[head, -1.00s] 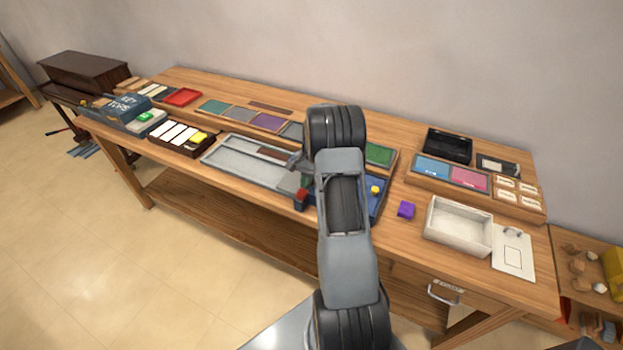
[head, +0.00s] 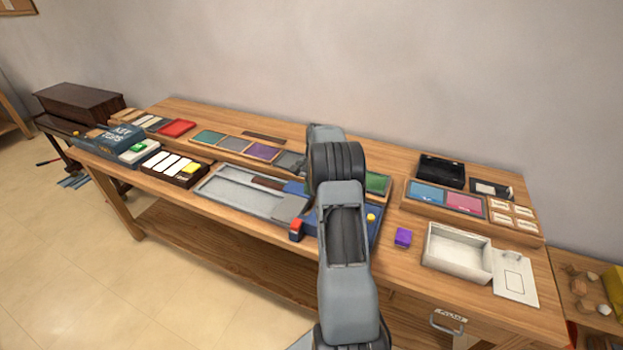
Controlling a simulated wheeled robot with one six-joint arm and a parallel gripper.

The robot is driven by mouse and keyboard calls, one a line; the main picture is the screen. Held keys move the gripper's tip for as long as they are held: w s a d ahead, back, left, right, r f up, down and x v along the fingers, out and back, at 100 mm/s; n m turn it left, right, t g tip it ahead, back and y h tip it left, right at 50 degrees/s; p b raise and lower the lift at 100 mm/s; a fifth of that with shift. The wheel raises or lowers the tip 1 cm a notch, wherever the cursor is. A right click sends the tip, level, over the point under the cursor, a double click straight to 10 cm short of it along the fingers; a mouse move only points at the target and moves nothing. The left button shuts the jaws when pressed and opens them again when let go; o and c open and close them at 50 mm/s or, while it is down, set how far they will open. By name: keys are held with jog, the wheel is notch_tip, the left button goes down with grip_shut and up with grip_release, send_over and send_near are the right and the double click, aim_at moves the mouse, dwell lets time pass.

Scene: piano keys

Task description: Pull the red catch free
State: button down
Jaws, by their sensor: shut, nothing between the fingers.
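The red catch (head: 296,225) is a small red block with a dark lower part. It sits at the front edge of the long grey tray (head: 225,188), by a grey block (head: 288,208) and left of the blue panel (head: 370,234). My arm rises from the bottom and covers the middle of the bench. Only a dark sliver of my gripper (head: 309,206) shows at the arm's left edge, just above and right of the catch. The fingers are shut and empty; most of the hand is hidden. I cannot tell whether it touches the catch.
A yellow knob (head: 371,217) is on the blue panel. A dark tray of white and yellow keys (head: 174,167) is on the left. Bare wood lies around the cube.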

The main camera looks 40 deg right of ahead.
jog(key=shift+v, duration=2.15)
jog(key=shift+d+f, duration=0.1)
